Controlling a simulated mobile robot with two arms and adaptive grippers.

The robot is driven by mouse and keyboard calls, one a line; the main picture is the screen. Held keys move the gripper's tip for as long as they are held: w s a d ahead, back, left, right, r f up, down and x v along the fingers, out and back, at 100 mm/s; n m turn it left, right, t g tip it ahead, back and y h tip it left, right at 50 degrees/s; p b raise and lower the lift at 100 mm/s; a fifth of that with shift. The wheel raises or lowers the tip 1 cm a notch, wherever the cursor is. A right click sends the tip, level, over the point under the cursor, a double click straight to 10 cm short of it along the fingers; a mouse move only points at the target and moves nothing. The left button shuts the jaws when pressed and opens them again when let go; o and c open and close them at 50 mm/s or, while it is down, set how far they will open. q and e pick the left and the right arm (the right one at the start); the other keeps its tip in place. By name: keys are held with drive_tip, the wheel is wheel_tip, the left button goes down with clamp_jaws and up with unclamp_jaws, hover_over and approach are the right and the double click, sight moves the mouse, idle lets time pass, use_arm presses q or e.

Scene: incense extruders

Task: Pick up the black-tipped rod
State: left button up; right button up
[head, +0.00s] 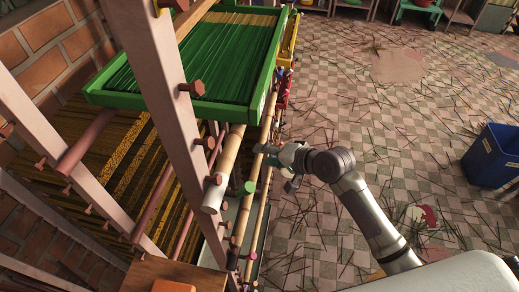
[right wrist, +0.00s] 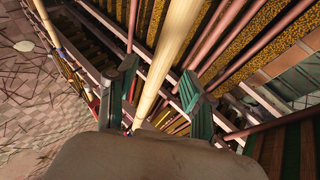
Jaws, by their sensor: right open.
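My right gripper (head: 277,167) reaches in from the lower right, at the right side of a rack. Its green fingers are open, and both show in the right wrist view (right wrist: 159,76). A long pale rod (right wrist: 172,45) runs through the gap between them in that view; the fingers are apart from it. My left gripper is out of view.
A green tray (head: 107,98) of green sticks tops the rack. Pinkish posts (head: 160,85) with brown pegs stand close left of the gripper. A blue bin (head: 491,157) stands at right. Scattered sticks litter the checkered floor (head: 340,90), otherwise open around my arm.

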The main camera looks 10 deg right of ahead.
drive_tip(key=shift+w+a+f, duration=0.25)
drive_tip(key=shift+d, duration=0.1)
drive_tip(key=shift+c, duration=0.5)
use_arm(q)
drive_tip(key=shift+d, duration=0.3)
use_arm(e)
clamp_jaws()
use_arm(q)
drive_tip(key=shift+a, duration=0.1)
use_arm(e)
drive_tip(key=shift+s+r, duration=0.1)
